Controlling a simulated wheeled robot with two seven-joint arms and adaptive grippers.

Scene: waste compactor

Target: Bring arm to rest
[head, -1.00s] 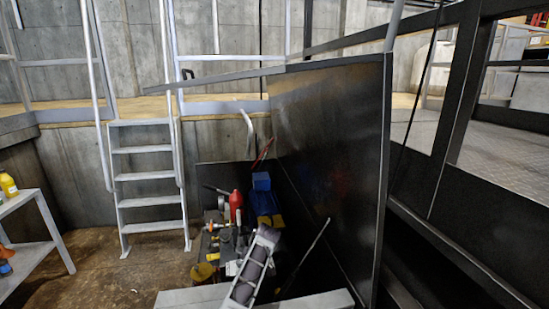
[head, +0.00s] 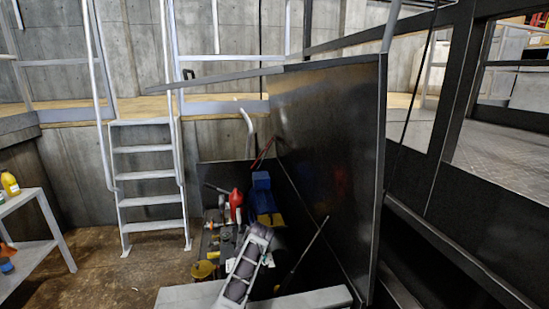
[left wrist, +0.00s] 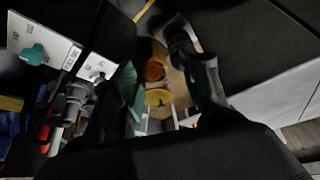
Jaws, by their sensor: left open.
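My left gripper (left wrist: 155,70) shows in the left wrist view as dark fingers that stand apart, with parts of them blurred and dim. An orange-brown round thing and a yellow thing (left wrist: 158,97) show in the gap between them, seemingly beyond the fingers and not held. A black-walled compactor bin (head: 325,150) holds mixed waste there, including a red object (head: 236,199), a blue object (head: 261,181) and a yellow piece (head: 204,269).
A grey ladder (head: 150,175) stands behind the bin on the left. A shelf (head: 45,215) with a yellow bottle (head: 10,184) stands at the far left. The floor (head: 105,265) between shelf and bin is clear. In the left wrist view, a white panel (left wrist: 40,35) lies at upper left.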

